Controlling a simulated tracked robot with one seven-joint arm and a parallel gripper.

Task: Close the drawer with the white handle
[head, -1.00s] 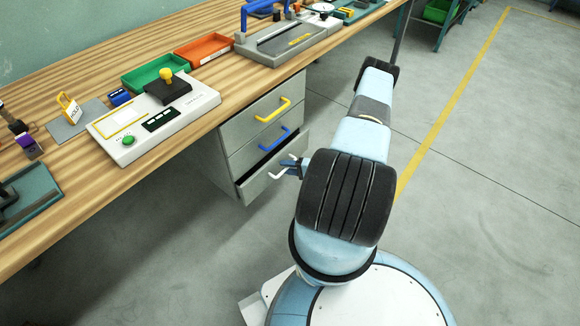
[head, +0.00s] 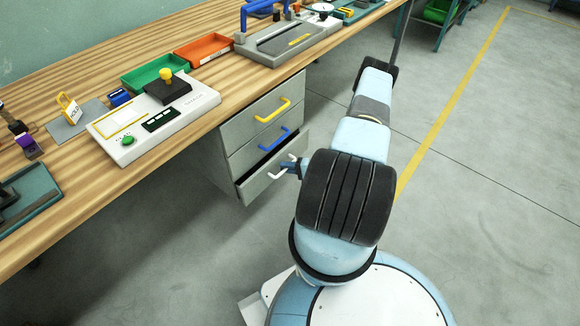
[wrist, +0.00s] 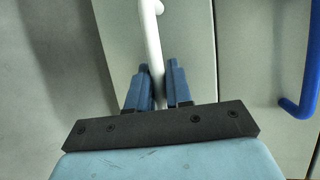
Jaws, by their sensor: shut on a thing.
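The drawer with the white handle (head: 258,188) is the bottom one of the bench's drawer unit and stands partly open, its front ahead of the drawers above. Its white handle (wrist: 150,40) runs between the fingers of my gripper (wrist: 158,88) in the wrist view. My gripper is shut on the white handle. In the head view my gripper (head: 291,168) is at the handle's right part, and my arm hides some of that area.
Above are a drawer with a blue handle (head: 275,138) and one with a yellow handle (head: 273,110), both apparently shut. The wooden bench top (head: 165,160) carries a control box (head: 150,125) and trays. The floor before the drawers is clear.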

